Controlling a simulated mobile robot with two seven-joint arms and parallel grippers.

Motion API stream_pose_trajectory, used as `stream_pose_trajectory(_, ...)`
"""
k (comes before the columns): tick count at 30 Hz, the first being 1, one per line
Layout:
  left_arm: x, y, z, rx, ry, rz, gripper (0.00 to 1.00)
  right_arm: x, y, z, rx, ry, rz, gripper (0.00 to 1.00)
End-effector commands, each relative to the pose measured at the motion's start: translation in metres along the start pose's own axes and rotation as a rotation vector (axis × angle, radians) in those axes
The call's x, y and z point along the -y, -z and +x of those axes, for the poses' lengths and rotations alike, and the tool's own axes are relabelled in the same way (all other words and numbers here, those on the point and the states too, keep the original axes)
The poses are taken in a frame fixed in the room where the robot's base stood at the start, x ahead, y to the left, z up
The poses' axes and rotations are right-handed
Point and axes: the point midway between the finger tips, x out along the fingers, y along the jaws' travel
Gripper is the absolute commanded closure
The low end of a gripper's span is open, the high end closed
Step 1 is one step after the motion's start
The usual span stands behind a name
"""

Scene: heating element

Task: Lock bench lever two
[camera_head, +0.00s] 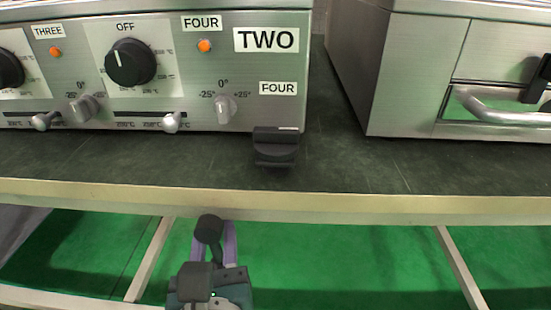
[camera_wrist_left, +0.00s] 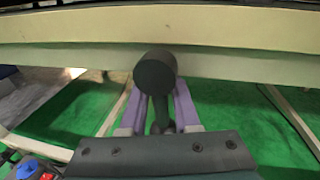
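The label TWO (camera_head: 266,40) is on the steel front of the left appliance. A dark lever with a round cylindrical head (camera_head: 208,228) shows below the bench's front edge, and also in the left wrist view (camera_wrist_left: 155,72). My left gripper (camera_head: 213,240) has purple fingers on either side of the dark lever; its fingers also show in the left wrist view (camera_wrist_left: 160,105). The fingers stand apart, with the lever between them. The lever head hides part of the fingertips, so I cannot tell whether they press on it. My right gripper is not in view.
The bench's pale front rail (camera_head: 370,207) runs just above my left gripper. A second steel appliance (camera_head: 415,75) with a curved handle stands at right. The green floor (camera_head: 340,260) below is clear.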

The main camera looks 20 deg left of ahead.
Motion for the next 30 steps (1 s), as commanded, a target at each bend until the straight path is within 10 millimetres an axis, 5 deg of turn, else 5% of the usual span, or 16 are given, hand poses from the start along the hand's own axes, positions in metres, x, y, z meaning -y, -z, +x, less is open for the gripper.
stream_pose_trajectory(8,0.000,-0.001,-0.005,-0.001,0.001,0.000,0.70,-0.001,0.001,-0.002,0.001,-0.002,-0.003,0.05)
stream_pose_trajectory(21,0.000,-0.001,-0.085,-0.003,0.000,0.000,0.70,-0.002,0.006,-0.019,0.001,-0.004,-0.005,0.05)
stream_pose_trajectory(30,0.000,0.000,-0.100,0.000,0.000,0.000,0.70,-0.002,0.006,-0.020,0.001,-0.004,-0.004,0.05)
